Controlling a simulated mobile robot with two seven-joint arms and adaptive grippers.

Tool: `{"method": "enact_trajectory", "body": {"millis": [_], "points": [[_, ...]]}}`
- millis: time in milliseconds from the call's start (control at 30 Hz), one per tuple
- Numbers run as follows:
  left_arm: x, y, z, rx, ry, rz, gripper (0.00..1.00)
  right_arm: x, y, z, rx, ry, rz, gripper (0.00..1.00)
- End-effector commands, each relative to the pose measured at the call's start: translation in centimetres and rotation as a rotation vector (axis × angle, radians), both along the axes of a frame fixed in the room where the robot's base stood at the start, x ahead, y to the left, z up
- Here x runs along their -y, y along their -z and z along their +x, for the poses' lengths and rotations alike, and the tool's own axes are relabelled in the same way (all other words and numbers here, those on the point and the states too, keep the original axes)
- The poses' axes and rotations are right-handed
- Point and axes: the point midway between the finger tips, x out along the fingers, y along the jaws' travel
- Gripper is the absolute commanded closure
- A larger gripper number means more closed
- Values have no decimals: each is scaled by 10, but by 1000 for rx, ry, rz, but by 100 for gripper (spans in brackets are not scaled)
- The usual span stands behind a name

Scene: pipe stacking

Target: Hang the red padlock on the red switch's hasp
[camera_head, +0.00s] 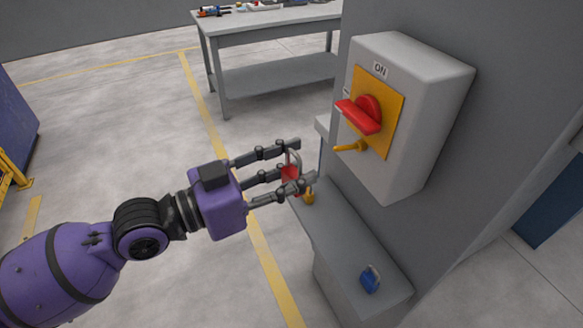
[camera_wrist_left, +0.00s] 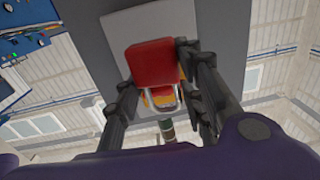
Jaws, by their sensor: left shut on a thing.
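My left gripper (camera_head: 297,163) is shut on the red padlock (camera_head: 290,173), whose metal shackle points up. The gripper holds the padlock above the grey ledge, to the left of the switch box and apart from it. In the left wrist view the red padlock (camera_wrist_left: 153,62) sits between the dark fingers, its shackle in front of the yellow plate. The red switch (camera_head: 365,112) is on a yellow plate on the switch box (camera_head: 425,90), marked ON. The yellow hasp (camera_head: 350,146) sticks out to the left below the switch. My right gripper is not in view.
A yellow padlock (camera_head: 308,196) stands on the grey ledge (camera_head: 345,235), just below the fingers. A blue padlock (camera_head: 370,279) stands on the ledge's near end. A workbench (camera_head: 270,32) with tools is at the back. The space between padlock and hasp looks clear.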

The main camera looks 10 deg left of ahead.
Motion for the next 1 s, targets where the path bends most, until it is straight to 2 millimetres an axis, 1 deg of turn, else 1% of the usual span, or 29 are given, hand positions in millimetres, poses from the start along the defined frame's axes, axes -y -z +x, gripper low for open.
{"method": "enact_trajectory", "body": {"millis": [167,400,1000], "points": [[5,-1,4,1,1,-3,93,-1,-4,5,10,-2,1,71],[18,-1,13,2,2,-4,93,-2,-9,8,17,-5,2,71],[52,3,38,3,2,-3,93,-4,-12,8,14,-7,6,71]]}}
